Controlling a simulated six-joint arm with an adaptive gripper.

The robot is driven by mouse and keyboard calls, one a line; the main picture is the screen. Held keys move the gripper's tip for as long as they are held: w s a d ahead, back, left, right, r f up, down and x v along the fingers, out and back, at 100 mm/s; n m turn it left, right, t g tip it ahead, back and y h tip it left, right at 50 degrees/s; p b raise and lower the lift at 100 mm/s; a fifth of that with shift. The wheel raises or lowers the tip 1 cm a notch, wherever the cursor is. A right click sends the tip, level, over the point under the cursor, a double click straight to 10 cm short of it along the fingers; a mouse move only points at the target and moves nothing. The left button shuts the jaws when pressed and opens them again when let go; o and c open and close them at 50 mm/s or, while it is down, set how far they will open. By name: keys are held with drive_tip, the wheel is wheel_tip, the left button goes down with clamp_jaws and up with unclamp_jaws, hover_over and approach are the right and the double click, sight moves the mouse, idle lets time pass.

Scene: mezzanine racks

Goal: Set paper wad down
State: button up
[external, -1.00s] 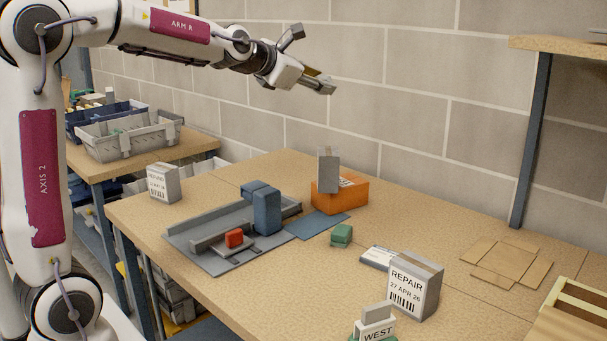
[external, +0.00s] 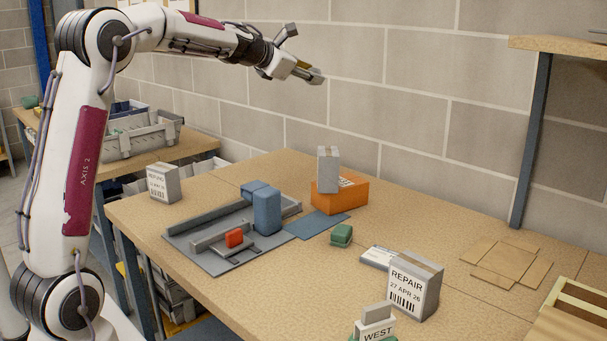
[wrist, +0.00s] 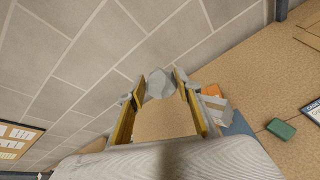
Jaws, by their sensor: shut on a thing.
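The paper wad (wrist: 160,83) is a crumpled pale grey lump, seen in the wrist view between the two fingertips. My gripper (wrist: 159,87) is shut on it, with yellow-sided fingers on either side. In the external view my gripper (external: 314,77) is high above the back of the table (external: 400,225), in front of the block wall. The wad is hard to make out there, as the fingers cover most of it.
Below stand an orange bin (external: 340,195) with a grey box (external: 328,169), a blue mat (external: 318,224), a green block (external: 342,235) and a grey fixture (external: 205,255). Cardboard sheets (external: 505,262) lie right. The table between is clear.

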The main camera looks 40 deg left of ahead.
drive_tip(key=w+a+m+h, duration=0.1)
drive_tip(key=w+a, duration=0.1)
drive_tip(key=a, duration=0.5)
drive_tip(key=w+a+m+h, duration=0.1)
drive_tip(key=w+a+h, duration=0.1)
drive_tip(key=a, duration=0.6)
drive_tip(key=shift+w+r+m, duration=0.15)
drive_tip(key=shift+w+m, duration=0.25)
drive_tip(key=shift+w, duration=0.2)
drive_tip(key=shift+a, duration=0.35)
wheel_tip(320, 180, down, 26)
idle(0.5)
drive_tip(key=shift+f, duration=3.15)
drive_tip(key=shift+f, duration=1.85)
